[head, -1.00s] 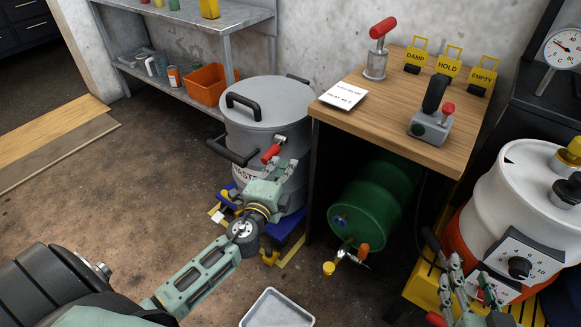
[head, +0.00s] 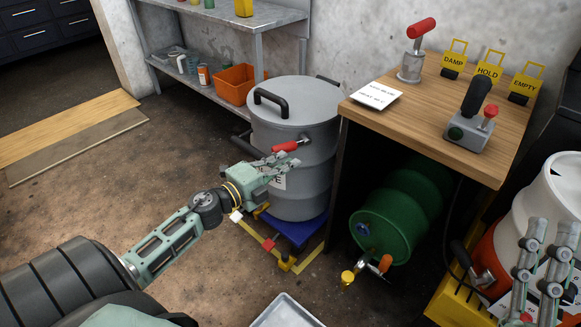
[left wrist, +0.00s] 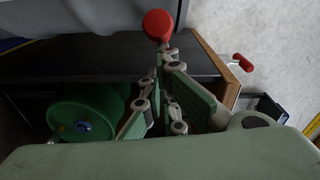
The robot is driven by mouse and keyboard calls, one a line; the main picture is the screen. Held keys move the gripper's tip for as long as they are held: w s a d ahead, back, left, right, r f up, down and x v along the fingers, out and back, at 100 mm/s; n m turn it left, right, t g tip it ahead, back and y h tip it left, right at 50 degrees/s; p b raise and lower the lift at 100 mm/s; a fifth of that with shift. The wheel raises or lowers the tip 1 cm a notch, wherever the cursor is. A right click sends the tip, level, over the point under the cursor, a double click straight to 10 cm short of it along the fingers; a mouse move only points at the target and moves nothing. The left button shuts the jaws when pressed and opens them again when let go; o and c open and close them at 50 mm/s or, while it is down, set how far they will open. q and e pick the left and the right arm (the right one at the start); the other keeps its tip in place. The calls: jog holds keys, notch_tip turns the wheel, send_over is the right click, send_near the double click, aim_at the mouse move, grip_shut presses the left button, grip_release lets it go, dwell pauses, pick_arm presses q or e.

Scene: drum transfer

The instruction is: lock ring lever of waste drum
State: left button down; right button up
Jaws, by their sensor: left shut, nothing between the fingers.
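The grey waste drum (head: 318,165) stands upright beside the bench in the head view. Its lock ring lever (head: 286,146) has a red grip and sticks out to the left from the drum's upper front. My left gripper (head: 287,158) is shut and empty, just below and beside the red grip. In the left wrist view the red grip end (left wrist: 158,25) is just beyond my left fingertips (left wrist: 165,55); whether they touch it I cannot tell. My right gripper (head: 553,235) is at the lower right, fingers apart, by the white and orange drum, away from the lever.
A wooden bench (head: 430,110) with a joystick box (head: 472,127) stands right of the drum. A green drum (head: 395,210) lies under it. A blue wheeled base (head: 300,232) carries the grey drum. Shelves (head: 215,65) stand behind left. The left floor is open.

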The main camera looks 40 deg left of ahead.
aim_at(290, 150)
pick_arm(q)
jog(key=a, duration=0.3)
jog(key=shift+s, duration=0.1)
jog(key=shift+a, duration=0.55)
pick_arm(e)
jog(key=shift+w+f+g, duration=0.25)
jog(key=shift+w+g, duration=0.05)
